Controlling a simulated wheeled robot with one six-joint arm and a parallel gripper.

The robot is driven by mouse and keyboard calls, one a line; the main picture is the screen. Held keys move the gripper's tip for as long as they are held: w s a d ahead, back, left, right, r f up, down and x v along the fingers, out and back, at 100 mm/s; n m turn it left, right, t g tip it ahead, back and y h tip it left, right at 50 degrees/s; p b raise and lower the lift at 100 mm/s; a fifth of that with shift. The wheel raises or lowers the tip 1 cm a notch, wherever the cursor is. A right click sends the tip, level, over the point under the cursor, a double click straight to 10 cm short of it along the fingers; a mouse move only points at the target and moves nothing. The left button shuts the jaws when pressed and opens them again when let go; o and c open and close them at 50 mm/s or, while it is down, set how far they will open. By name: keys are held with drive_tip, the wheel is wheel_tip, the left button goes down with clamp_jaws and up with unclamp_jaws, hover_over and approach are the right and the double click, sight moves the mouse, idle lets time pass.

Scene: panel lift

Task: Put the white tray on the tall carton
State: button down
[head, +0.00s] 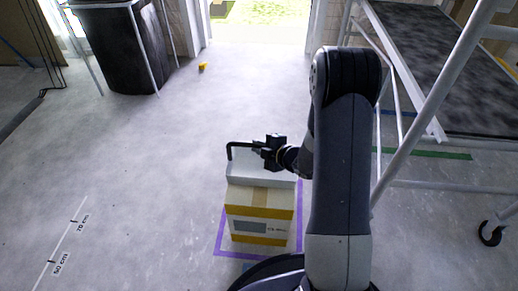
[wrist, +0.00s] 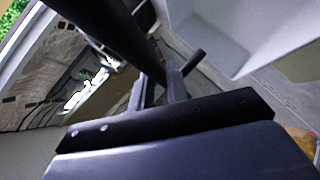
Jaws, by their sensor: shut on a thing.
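The tall carton (head: 262,224) stands upright on the floor, white with yellow bands, a label and brown tape on its top. The white tray (head: 250,172) is level over the far part of the carton top. I cannot tell whether it rests on it or hangs just above. A black handle (head: 231,149) rises from the tray. My gripper (head: 262,148) is shut on this handle. In the wrist view the dark bar runs between the fingers (wrist: 160,92), and the pale tray (wrist: 225,35) fills the upper right. The tray's underside is hidden.
Purple tape (head: 219,236) frames the carton on the floor. A scaffold with white poles (head: 420,115) stands at the right. A black bin (head: 125,50) stands at the back left, with a small yellow object (head: 203,66) nearby. The floor left of the carton is clear.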

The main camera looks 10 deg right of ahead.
drive_tip(key=shift+r, duration=0.1)
drive_tip(key=c, duration=1.4)
unclamp_jaws()
drive_tip(key=shift+o, duration=0.2)
drive_tip(key=p+v, duration=0.3)
drive_tip(key=v, duration=0.9)
